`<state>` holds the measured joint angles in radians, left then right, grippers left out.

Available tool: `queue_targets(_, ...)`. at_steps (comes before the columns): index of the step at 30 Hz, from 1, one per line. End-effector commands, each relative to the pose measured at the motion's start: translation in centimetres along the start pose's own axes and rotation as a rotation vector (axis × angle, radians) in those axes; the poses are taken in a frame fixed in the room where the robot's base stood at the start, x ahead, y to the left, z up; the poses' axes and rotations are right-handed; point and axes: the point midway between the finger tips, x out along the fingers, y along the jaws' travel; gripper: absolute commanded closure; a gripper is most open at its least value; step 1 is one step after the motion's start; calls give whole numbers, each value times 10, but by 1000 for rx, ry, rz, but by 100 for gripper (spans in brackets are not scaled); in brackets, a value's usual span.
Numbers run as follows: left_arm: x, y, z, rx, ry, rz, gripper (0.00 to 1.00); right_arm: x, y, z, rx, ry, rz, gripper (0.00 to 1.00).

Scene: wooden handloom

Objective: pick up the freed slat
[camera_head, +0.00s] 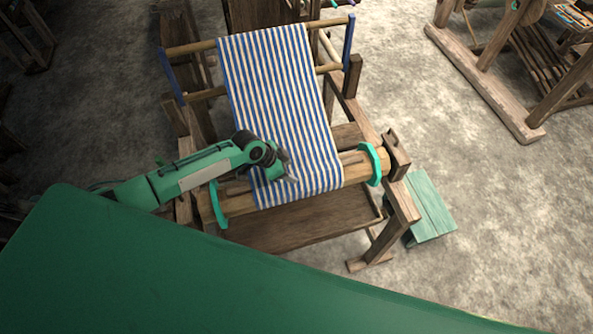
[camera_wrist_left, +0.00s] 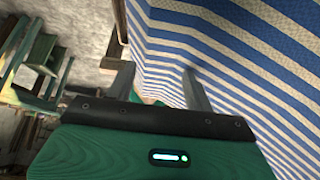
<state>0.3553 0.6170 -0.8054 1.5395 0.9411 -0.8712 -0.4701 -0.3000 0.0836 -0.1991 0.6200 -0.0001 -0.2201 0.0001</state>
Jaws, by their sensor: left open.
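The blue-and-white striped cloth (camera_head: 275,95) runs down the loom and over the wooden front beam (camera_head: 240,205). My left gripper (camera_head: 288,172) is over the lower part of the cloth, near this beam. In the left wrist view its two fingers (camera_wrist_left: 157,85) stand apart with no slat clearly between them. The striped cloth (camera_wrist_left: 240,60) fills the right side there, close to the right finger. A narrow brown wooden strip (camera_wrist_left: 121,22) shows at the cloth's left edge; I cannot tell if it is the slat. No loose slat can be made out in the head view. My right gripper is not in view.
Turquoise rings (camera_head: 375,165) sit around both ends of the front beam. Blue uprights (camera_head: 348,42) flank the cloth at the back. A green stool (camera_head: 431,207) stands right of the loom. Another wooden frame (camera_head: 485,85) is at upper right, with bare floor between.

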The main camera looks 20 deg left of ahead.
Motion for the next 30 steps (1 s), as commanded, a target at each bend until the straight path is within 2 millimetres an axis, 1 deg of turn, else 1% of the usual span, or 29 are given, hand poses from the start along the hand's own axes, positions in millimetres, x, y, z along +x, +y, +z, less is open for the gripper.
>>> queue_targets(1,4,0,-2,-1,1,1,47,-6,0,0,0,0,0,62)
queue_targets(6,19,0,-1,-1,0,0,47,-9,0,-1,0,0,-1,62)
queue_targets(15,23,0,0,0,0,0,47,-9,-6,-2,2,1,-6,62)
queue_targets(20,23,0,0,0,0,0,79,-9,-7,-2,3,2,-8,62)
queue_targets(21,23,0,0,0,0,0,86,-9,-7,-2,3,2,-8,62)
queue_targets(23,22,0,0,0,0,0,97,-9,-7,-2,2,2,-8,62)
queue_targets(30,22,0,0,0,1,0,97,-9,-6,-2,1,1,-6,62)
